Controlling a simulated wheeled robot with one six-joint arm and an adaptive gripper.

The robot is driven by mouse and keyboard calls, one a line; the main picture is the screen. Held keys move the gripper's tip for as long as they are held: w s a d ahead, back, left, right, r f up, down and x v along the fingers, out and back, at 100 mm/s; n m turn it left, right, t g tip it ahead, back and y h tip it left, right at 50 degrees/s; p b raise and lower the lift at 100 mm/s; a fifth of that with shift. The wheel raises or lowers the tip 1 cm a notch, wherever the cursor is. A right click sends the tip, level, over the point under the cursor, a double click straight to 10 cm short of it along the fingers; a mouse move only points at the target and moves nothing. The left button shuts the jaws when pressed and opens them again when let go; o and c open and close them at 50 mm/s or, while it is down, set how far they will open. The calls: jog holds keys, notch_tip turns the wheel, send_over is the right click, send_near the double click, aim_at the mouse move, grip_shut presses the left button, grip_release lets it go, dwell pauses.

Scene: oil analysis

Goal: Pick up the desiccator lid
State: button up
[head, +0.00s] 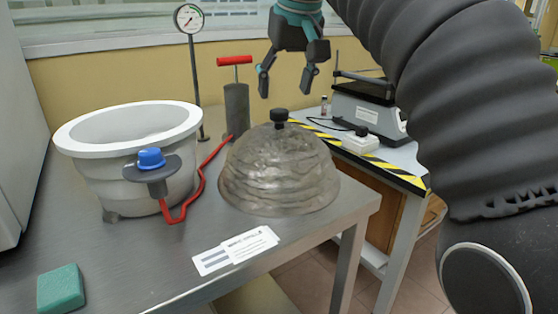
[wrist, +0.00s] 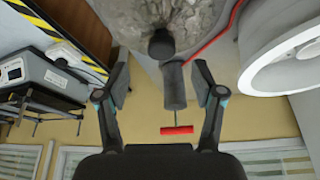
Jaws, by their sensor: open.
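The desiccator lid (head: 278,170) is a cloudy grey dome with a black knob (head: 279,116) on top. It sits on the metal table, right of the white desiccator bowl (head: 130,130). My gripper (head: 286,92) is open and empty, pointing down above the knob and apart from it. In the wrist view the lid (wrist: 150,15) shows at the top, with its knob (wrist: 161,44) ahead of and between the open fingers (wrist: 163,85). The lid's far side is hidden.
A hand pump (head: 237,105) with a red handle stands behind the lid, and a red hose (head: 200,180) runs from it to the bowl's blue-capped valve (head: 151,160). A gauge (head: 189,20) stands behind. Paper labels (head: 236,250) and a green sponge (head: 60,289) lie in front.

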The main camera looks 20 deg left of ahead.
aim_at(280, 110)
jog(key=shift+b+x, duration=0.75)
jog(key=shift+x, duration=2.65)
jog(key=shift+a+r, duration=0.1)
jog(key=shift+r, duration=0.05)
grip_shut()
